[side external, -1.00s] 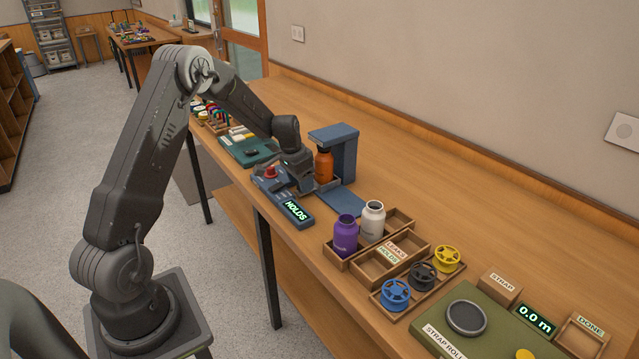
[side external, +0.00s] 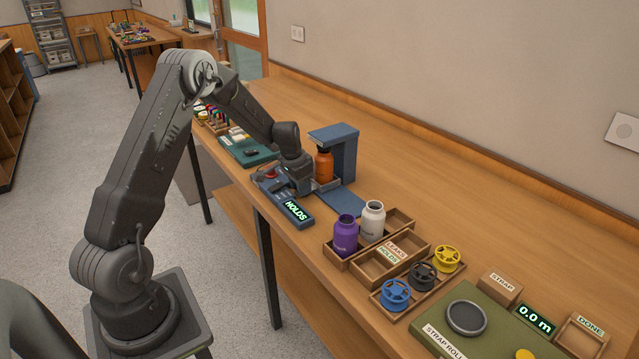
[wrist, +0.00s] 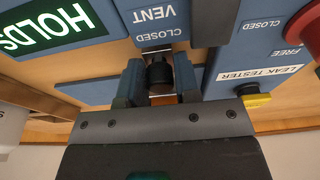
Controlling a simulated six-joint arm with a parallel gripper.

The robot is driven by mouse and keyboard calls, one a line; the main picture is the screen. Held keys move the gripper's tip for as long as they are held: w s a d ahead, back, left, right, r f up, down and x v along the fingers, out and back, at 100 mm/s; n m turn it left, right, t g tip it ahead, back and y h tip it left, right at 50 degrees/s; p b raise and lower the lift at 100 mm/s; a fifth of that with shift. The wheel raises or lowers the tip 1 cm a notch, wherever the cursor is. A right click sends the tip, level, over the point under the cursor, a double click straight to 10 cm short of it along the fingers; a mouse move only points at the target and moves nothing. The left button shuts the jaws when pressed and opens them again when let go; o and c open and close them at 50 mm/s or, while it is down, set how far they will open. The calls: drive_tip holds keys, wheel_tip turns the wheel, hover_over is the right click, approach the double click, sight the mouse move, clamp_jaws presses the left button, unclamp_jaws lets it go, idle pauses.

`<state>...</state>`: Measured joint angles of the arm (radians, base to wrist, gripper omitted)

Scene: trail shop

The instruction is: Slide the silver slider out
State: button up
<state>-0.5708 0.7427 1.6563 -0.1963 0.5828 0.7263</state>
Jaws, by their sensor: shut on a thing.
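In the wrist view, my gripper (wrist: 159,78) is shut on the dark knob (wrist: 160,74) of the silver slider (wrist: 157,52). Only a little bright metal shows around the knob; my fingers and palm hide the rest. The slider sits at the blue leak tester (wrist: 158,12) beside the labels VENT and CLOSED. In the side external view, my gripper (side external: 303,190) is down at the tester and covers the slider. An orange bottle (side external: 324,166) stands upright under the blue arch (side external: 345,155) just behind my gripper.
A red knob (wrist: 306,32) and a yellow part (wrist: 257,100) are close to my gripper. The tester's display (side external: 293,209) reads HOLDS. Purple (side external: 345,236) and white (side external: 372,222) bottles stand in a wooden tray to the right. Bare bench lies behind them.

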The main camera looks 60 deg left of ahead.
sight(328, 217)
drive_tip(key=shift+c, duration=0.3)
drive_tip(key=shift+d, duration=5.95)
drive_tip(key=o, duration=0.7)
wheel_tip(328, 217, up, 7)
